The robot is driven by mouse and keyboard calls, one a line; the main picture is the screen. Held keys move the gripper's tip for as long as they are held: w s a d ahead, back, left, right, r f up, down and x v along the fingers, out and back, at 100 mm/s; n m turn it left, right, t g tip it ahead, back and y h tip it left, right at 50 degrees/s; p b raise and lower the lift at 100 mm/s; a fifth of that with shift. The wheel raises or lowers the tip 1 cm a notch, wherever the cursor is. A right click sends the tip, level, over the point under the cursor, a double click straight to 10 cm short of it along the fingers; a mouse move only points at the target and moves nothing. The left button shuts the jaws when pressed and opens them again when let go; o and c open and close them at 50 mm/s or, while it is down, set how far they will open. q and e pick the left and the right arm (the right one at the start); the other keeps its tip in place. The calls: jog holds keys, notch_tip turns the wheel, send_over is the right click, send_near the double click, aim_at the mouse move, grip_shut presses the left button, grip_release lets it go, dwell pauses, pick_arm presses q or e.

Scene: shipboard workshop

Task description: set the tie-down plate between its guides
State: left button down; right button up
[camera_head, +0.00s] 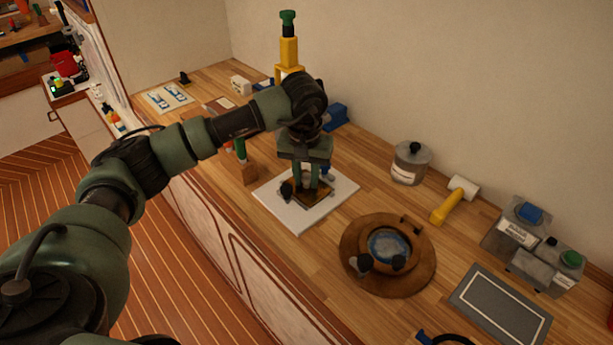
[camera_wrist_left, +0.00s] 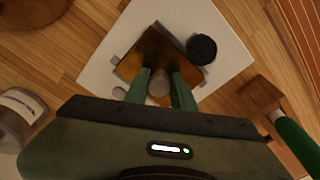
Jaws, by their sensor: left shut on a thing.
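The tie-down plate (camera_head: 320,199) is a brown-gold square at the white board (camera_head: 299,226) on the bench. It also shows in the left wrist view (camera_wrist_left: 152,48). My left gripper (camera_head: 312,188) points down over it, its two fingers shut on the plate's pale central knob (camera_wrist_left: 159,82). Small grey guide pieces show beside the plate's edges, one at left (camera_wrist_left: 116,60) and one at right (camera_wrist_left: 203,82). A round black knob (camera_wrist_left: 202,47) stands by one plate edge. The fingers partly hide the plate, and I cannot tell whether it touches the board. My right gripper is not in view.
A round brown porthole fitting (camera_head: 352,270) lies right of the board. A wooden block with a green handle (camera_head: 244,168) is close at left. Bare bench lies between board and canister.

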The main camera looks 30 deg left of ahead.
aim_at(306, 179)
pick_arm(q)
jog(key=c, duration=1.1)
grip_release()
jog(key=r, duration=0.2)
jog(key=r+b, duration=0.1)
jog(key=r, duration=0.2)
jog(key=s+r, duration=0.1)
jog(key=r, duration=0.1)
jog(key=shift+d+r, duration=0.15)
jog(key=shift+r, duration=0.25)
